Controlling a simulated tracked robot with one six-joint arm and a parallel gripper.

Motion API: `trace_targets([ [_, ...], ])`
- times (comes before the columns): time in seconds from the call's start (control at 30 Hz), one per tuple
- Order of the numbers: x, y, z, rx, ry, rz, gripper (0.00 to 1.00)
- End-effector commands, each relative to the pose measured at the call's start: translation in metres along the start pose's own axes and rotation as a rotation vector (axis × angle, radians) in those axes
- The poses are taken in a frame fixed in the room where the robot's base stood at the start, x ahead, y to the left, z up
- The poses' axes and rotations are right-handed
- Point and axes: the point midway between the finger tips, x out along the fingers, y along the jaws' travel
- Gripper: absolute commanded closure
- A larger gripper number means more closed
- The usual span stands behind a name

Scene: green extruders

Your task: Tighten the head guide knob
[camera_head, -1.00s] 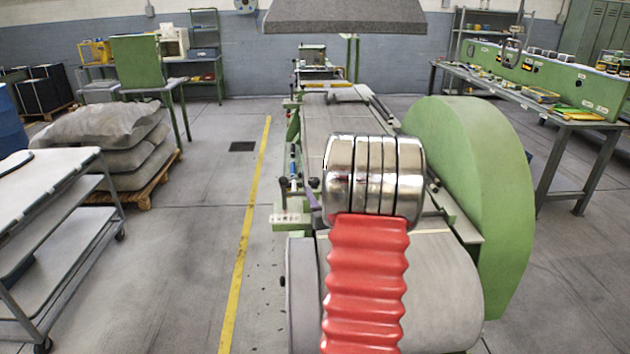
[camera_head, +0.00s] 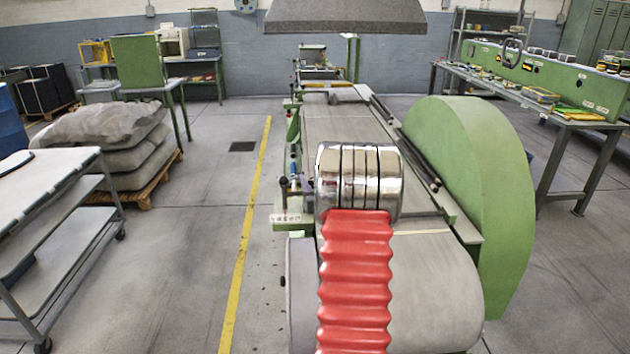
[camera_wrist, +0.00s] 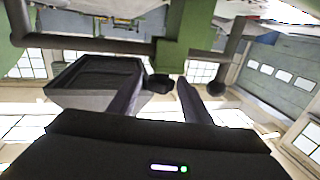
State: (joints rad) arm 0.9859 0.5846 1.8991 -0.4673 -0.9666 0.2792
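In the wrist view my gripper (camera_wrist: 161,80) has its two dark fingers apart. A dark knob (camera_wrist: 159,85) shows in the gap between the fingertips; I cannot tell whether they touch it. A second dark round knob (camera_wrist: 216,88) is to its right, beside a green machine part (camera_wrist: 186,40). In the head view the green machine with its grey belt (camera_head: 440,285) stands ahead. A small dark knob (camera_head: 284,184) is on its left side. My arm hides the gripper in this view. I cannot tell which knob is the head guide knob.
A large green round cover (camera_head: 480,190) stands at the machine's right. A grey hood (camera_head: 345,15) hangs above. A trolley (camera_head: 60,200) and stacked sacks (camera_head: 115,140) are at left. Floor is clear around the yellow line (camera_head: 245,230). A workbench (camera_head: 560,120) is at right.

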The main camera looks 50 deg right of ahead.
Motion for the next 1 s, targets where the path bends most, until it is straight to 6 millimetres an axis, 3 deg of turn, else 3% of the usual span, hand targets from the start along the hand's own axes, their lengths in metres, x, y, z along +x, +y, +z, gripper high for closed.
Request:
trace_targets([
  [0.5,-0.0003,0.0001,0.0000,0.000,0.000,0.000,0.92],
  [1.0,0.0009,-0.0013,-0.0019,0.000,0.006,0.092,0.93],
])
